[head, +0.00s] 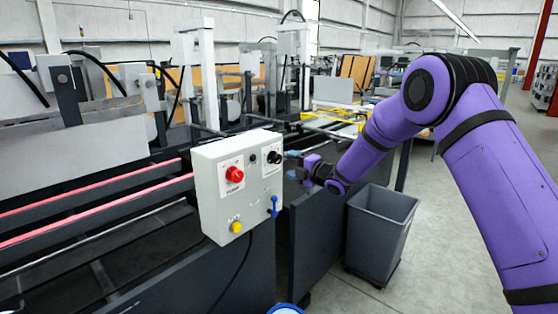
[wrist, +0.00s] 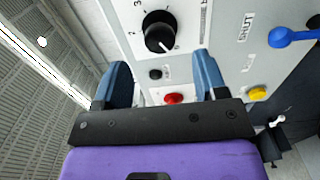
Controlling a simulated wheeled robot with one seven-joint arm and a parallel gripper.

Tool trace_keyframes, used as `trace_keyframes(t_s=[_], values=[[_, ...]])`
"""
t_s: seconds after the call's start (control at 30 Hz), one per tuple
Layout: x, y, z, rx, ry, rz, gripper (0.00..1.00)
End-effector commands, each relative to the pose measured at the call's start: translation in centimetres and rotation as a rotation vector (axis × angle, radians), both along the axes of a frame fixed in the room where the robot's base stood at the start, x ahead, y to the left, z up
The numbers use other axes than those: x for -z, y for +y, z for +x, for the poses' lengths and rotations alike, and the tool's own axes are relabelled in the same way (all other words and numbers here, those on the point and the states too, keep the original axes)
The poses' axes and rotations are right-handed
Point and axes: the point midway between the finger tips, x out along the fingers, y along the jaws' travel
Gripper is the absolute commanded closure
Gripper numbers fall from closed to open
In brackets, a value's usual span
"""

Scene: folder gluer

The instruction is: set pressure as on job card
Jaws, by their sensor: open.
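A white control box (head: 208,185) stands on the front of the machine. Its black pressure knob (head: 274,157) is at the upper right of its face; in the wrist view the knob (wrist: 160,31) has a white pointer line and numbers around it. My gripper (head: 295,164) is just right of the box, in front of the knob and apart from it. In the wrist view my gripper (wrist: 164,85) has its two blue fingers spread, with nothing between them. The knob lies beyond the fingertips. No job card can be made out.
The box also carries a red knob (head: 234,174), a yellow button (head: 236,227) and a blue lever (head: 274,206), which sits near a "SHUT" label in the wrist view. A grey bin (head: 377,235) stands on the floor to the right. Open floor lies beyond it.

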Motion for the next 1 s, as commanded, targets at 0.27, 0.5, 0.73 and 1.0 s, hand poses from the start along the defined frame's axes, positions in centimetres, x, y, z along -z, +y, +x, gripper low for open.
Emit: trace_keyframes(t_s=[0.27,0.5,0.73,1.0], values=[[0.0,3.7,2.8,0.000,0.000,0.001,0.34],[0.0,5.2,4.0,0.000,0.001,0.001,0.34],[-0.1,5.3,4.1,0.001,0.001,0.001,0.34],[-0.1,5.3,4.1,0.001,0.001,0.001,0.78]])
